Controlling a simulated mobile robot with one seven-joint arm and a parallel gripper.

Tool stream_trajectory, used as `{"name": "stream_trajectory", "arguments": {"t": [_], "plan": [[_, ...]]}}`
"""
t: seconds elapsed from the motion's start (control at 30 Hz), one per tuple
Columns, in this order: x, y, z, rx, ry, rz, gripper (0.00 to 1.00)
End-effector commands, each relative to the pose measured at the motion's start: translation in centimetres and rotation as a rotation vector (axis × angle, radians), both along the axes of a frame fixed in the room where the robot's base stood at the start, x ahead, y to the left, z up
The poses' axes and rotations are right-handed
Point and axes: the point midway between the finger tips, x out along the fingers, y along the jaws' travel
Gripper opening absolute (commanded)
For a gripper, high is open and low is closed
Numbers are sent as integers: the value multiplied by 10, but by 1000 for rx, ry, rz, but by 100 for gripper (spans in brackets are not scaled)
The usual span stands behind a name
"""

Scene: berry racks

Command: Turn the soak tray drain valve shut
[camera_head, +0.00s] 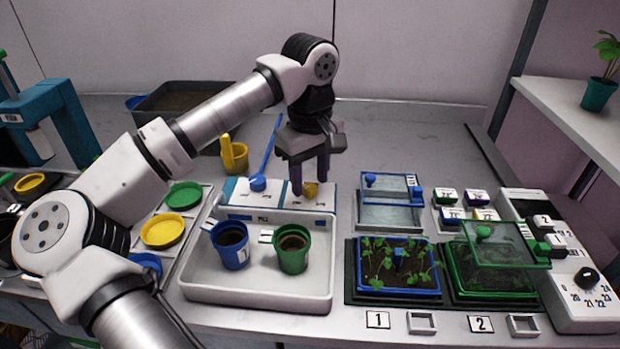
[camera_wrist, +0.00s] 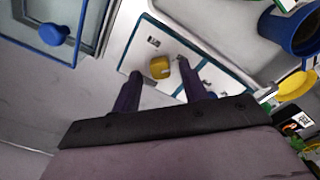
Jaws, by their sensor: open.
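The soak tray (camera_head: 200,290) is a white basin at the front middle, holding a blue pot (camera_head: 231,250) and a green pot (camera_head: 292,250). A yellow knob (camera_head: 311,191) sits on the white, blue-edged panel (camera_head: 285,203) behind the tray. It looks like the drain valve, but I cannot be sure. My gripper (camera_head: 310,184) points down over it, open. In the wrist view the yellow knob (camera_wrist: 160,68) shows between and just beyond the tips of the dark fingers (camera_wrist: 160,64). I cannot tell whether they touch it.
A blue long-handled dipper (camera_head: 259,183) stands left of my gripper. A clear blue-framed box (camera_head: 390,212) is to the right, with two seedling trays in front. A yellow cup (camera_head: 235,155) and a dark bin (camera_head: 165,112) stand behind. The back right counter is clear.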

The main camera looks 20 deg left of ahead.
Motion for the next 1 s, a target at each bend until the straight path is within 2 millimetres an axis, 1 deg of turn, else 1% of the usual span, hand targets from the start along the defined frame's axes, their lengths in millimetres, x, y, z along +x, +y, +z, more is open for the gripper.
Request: {"name": "stream_trajectory", "arguments": {"t": [0.4,0.53,0.7,1.0], "plan": [[1,0,91,2,-3,0,43],[0,0,113,2,-2,1,43],[0,0,126,0,-1,-1,43],[0,0,128,0,-1,-1,43]]}}
